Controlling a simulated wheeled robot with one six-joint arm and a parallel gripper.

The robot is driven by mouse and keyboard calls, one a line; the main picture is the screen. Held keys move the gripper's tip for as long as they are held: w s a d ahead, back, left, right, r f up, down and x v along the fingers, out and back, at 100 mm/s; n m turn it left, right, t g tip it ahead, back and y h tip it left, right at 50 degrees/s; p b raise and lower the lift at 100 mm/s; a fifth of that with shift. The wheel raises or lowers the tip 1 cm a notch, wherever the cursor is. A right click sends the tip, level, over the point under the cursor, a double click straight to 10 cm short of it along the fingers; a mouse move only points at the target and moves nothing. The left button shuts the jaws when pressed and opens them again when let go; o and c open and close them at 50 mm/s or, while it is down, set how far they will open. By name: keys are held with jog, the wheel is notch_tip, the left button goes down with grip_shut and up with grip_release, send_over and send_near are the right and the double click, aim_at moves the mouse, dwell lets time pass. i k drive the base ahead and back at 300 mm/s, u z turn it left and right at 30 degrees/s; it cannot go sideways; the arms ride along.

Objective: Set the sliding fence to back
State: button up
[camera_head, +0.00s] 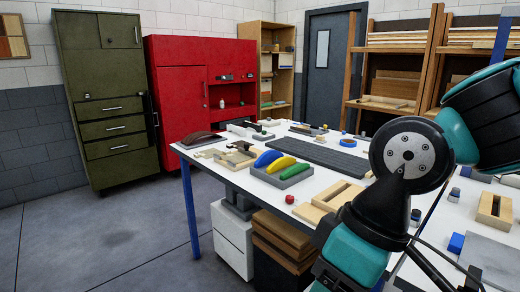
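I cannot make out with certainty which thing is the sliding fence, so its setting cannot be told. A white-topped workbench (247,186) with blue legs fills the middle and right. A long dark grey slab (312,155) lies across its middle. Small light wooden pieces (236,158) with a dark part on them lie near its left end. My teal and black arm rises at the right in front of the bench and hides part of its top. My gripper is outside the picture.
A grey block (284,179) holds blue, yellow and green curved pieces. A slotted wooden block (494,212) lies at the right, and a red round item (290,199) at the front edge. A green cabinet (110,100) and red cabinet (180,100) stand behind. Floor is clear at left.

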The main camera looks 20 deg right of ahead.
aim_at(245, 151)
jog(key=i, duration=0.35)
jog(key=u, duration=0.65)
jog(key=i, duration=1.55)
jog(key=z, duration=0.75)
jog(key=i, duration=0.55)
jog(key=z, duration=0.45)
